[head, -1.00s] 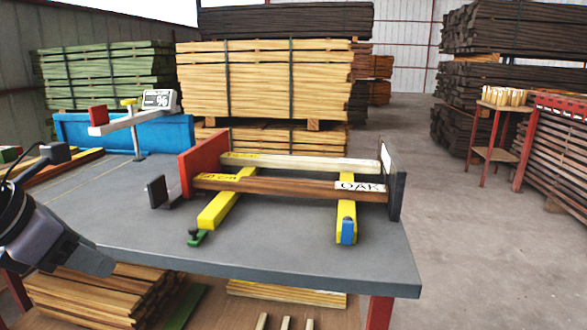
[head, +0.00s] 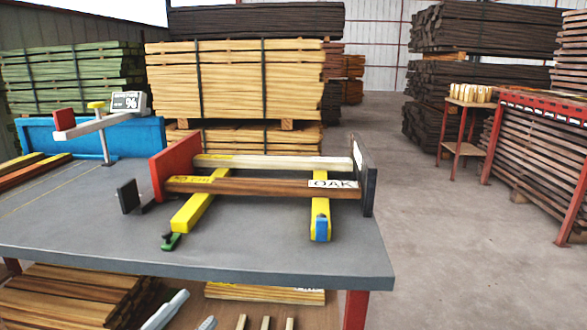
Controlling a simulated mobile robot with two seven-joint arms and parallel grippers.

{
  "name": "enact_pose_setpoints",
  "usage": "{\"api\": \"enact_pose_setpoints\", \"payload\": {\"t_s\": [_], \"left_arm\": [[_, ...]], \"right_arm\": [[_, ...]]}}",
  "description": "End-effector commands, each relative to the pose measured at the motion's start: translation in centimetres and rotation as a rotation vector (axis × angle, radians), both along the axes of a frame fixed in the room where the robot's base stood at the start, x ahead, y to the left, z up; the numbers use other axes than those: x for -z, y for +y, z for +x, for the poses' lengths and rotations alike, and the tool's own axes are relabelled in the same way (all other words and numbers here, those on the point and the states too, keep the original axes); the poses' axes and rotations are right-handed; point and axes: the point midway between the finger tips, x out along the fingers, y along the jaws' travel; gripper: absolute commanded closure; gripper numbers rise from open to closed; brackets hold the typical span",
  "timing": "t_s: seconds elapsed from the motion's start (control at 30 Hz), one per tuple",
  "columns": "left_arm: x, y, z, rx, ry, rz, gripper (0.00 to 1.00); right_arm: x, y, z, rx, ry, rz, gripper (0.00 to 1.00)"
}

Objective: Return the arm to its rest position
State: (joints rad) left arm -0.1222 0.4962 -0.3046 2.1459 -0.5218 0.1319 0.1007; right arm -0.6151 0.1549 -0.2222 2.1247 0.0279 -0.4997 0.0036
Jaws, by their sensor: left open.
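My left gripper (head: 192,308) shows only as two grey fingertips at the bottom edge of the head view. They are apart, with nothing seen between them. It is low in front of the grey workbench (head: 255,262), below the level of its top. The rest of the left arm is out of the picture. My right gripper is not in view. On the bench, a brown board labelled OAK (head: 255,187) and a pale board (head: 265,162) lie across two yellow bars (head: 195,205), between a red plate (head: 174,160) and a dark plate (head: 366,180).
A meter with a % display (head: 128,102) stands at the bench's back left, before a blue box (head: 135,140). Timber (head: 80,290) lies under the bench. Lumber stacks (head: 235,80) stand behind. The floor (head: 440,250) to the right is open.

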Motion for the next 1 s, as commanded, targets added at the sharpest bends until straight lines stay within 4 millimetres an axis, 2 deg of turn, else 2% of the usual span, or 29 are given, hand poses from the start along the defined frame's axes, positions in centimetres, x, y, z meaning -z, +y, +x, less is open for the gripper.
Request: {"api": "enact_pose_setpoints", "payload": {"t_s": [0.03, 0.17, 0.2, 0.3, 0.4, 0.47, 0.5, 0.53, 1.0], "left_arm": [[3.0, 0.8, 0.0, -0.062, 0.143, -0.082, 0.52], [10.9, 2.5, -1.3, -0.213, 0.503, -0.254, 0.52], [13.3, 2.8, -2.2, -0.252, 0.61, -0.298, 0.52], [18.9, 3.0, -5.2, -0.333, 0.861, -0.389, 0.52], [23.4, 2.6, -8.9, -0.394, 1.088, -0.463, 0.52], [25.8, 2.1, -11.4, -0.422, 1.219, -0.504, 0.52], [24.0, 2.3, -11.2, -0.424, 1.213, -0.501, 0.52], [23.3, 2.5, -11.1, -0.425, 1.207, -0.496, 0.52], [14.8, 4.2, -12.0, -0.474, 1.212, -0.485, 0.52]], "right_arm": [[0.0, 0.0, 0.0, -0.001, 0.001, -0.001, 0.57], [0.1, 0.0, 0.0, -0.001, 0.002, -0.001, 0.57], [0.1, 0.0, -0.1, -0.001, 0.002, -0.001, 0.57], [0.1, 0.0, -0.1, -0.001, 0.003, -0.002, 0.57], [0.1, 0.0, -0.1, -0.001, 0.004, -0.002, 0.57], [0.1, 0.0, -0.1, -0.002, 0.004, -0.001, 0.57], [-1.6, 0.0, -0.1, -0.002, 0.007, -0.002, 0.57], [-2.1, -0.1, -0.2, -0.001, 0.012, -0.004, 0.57], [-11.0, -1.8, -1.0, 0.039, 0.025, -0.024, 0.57]]}}
